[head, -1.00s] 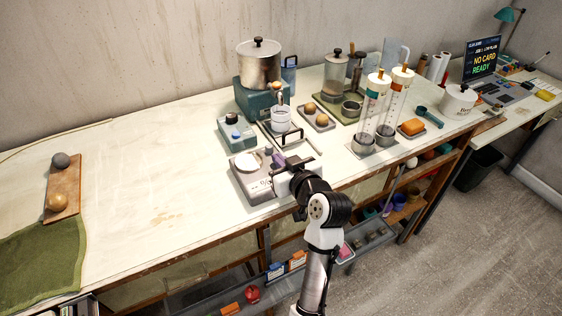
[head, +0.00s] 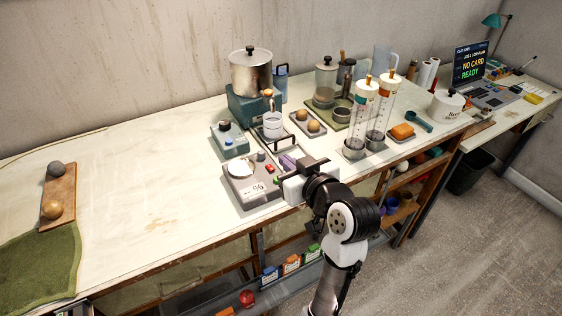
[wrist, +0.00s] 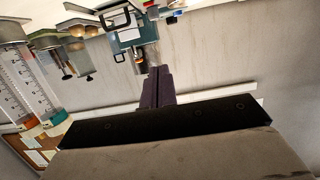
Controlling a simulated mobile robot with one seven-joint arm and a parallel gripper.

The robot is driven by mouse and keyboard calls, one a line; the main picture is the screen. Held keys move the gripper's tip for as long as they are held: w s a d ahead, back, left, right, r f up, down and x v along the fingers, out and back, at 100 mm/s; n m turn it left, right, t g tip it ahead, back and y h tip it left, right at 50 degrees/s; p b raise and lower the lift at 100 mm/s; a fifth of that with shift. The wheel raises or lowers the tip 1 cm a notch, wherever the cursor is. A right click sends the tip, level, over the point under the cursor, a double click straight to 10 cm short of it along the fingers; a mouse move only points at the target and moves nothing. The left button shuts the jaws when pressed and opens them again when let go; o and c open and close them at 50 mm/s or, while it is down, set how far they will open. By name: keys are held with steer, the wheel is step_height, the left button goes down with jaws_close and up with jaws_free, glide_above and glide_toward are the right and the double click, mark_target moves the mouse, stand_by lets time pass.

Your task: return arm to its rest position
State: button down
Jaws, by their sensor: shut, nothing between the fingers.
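My gripper (head: 287,163) is held over the right part of the grey scale-like device near the bench's front edge in the head view. Its purple-grey fingers (wrist: 157,76) point up the picture in the wrist view, side by side and shut, with nothing between them. My white and black arm reaches up to it from the bottom of the head view. The arm is bent at a black joint beside the front edge of the bench.
The grey device (head: 245,193) lies just below my gripper. A wooden board (head: 60,190) and green cloth (head: 45,265) lie left. The bench's middle left is clear.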

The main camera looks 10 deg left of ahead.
steer(key=shift+s+d+r, duration=0.1)
steer(key=shift+s+d, duration=0.05)
stand_by(0.4)
